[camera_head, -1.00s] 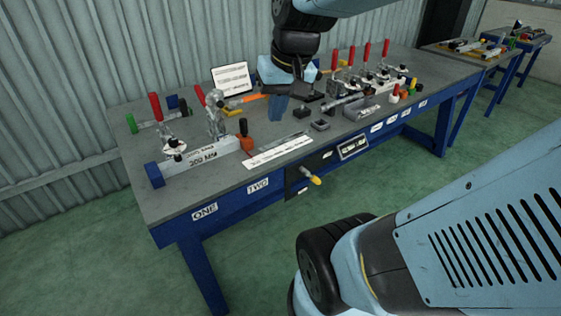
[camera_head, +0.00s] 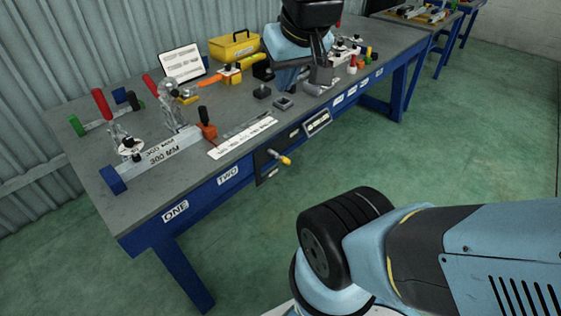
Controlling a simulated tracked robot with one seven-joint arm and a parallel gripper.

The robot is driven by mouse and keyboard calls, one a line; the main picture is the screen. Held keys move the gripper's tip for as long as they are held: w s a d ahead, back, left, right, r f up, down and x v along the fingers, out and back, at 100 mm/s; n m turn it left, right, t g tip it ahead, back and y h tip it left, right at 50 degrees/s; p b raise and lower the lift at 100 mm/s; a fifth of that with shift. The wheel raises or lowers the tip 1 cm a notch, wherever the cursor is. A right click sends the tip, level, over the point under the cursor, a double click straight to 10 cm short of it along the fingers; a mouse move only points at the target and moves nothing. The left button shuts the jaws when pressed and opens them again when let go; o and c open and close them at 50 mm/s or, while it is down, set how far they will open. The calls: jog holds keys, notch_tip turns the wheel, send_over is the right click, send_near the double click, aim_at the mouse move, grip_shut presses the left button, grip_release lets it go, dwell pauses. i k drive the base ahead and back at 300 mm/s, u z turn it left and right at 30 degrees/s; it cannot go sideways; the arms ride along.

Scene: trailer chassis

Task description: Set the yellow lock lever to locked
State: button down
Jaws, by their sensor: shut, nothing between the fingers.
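A lever with a yellow handle (camera_head: 281,158) sticks out from a dark panel on the front face of the blue bench, below the top's edge. Which setting it is in cannot be told from here. My gripper (camera_head: 287,82) hangs over the bench top, above and behind the lever and well apart from it. It points downward, shut and empty. Its fingertips are small and partly merge with the dark fixtures behind them.
The bench top (camera_head: 75,155) carries red-handled toggle clamps (camera_head: 102,103), an orange-handled tool (camera_head: 207,128), small dark blocks (camera_head: 284,103), a sign (camera_head: 182,60) and a yellow toolbox (camera_head: 234,46). Green floor (camera_head: 440,130) in front of the bench is clear.

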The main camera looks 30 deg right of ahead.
aim_at(286, 161)
jog(key=u, duration=0.05)
jog(key=k, duration=1.3)
jog(key=u, duration=0.55)
jog(key=i, duration=1)
jog(key=z, duration=0.05)
